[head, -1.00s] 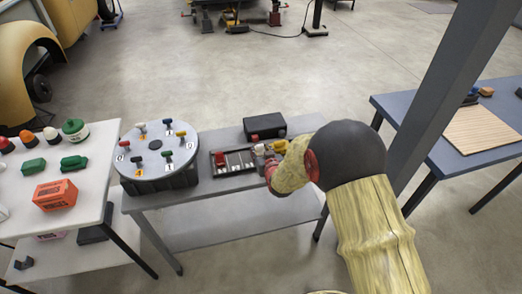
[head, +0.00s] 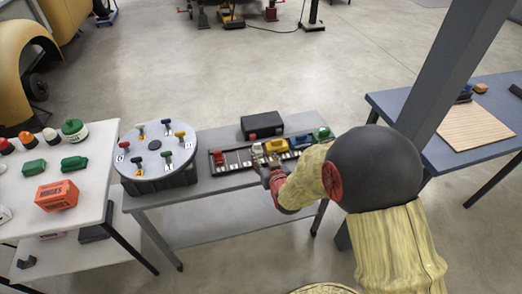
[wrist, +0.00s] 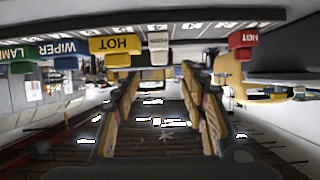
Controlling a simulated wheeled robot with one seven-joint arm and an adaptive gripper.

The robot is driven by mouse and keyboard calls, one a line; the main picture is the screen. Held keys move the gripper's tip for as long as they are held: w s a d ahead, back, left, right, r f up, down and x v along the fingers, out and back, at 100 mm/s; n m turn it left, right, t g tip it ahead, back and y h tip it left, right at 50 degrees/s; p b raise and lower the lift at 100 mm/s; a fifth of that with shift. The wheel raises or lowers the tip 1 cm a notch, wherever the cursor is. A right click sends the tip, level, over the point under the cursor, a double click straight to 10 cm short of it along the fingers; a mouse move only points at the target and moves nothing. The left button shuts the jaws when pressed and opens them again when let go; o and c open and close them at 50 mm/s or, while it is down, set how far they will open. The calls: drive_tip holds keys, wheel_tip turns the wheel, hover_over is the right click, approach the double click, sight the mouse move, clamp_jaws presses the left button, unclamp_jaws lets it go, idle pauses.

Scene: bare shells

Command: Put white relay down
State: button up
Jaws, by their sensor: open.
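The white relay (head: 257,149) stands in the long black slotted tray (head: 235,168) on the middle bench, left of the yellow relay (head: 278,145). In the wrist view, which looks upside down, the white relay (wrist: 158,50) sits in the row between the yellow HOT relay (wrist: 115,44) and the red relay (wrist: 243,40). My gripper (head: 265,166) is at the tray's near side, just in front of the white relay. In the wrist view its fingers (wrist: 160,78) are spread apart with nothing between them. I cannot tell whether the white relay is fully seated.
A blue relay (head: 299,142) and a green one (head: 322,134) fill the tray's right end. A round grey stand (head: 158,163) with several coloured keys is to the left. A black box (head: 262,124) is behind the tray. A grey pillar (head: 440,95) rises close to my arm.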

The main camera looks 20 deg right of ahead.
drive_tip(key=s+r+g, duration=0.4)
drive_tip(key=s+r, duration=0.7)
drive_tip(key=r, duration=0.5)
drive_tip(key=s+r+g, duration=0.2)
drive_tip(key=s+r, duration=0.1)
drive_tip(key=s, duration=0.7)
drive_tip(key=s+r+g, duration=0.2)
drive_tip(key=s+r, duration=0.2)
drive_tip(key=s, duration=0.7)
drive_tip(key=shift+s, duration=0.15)
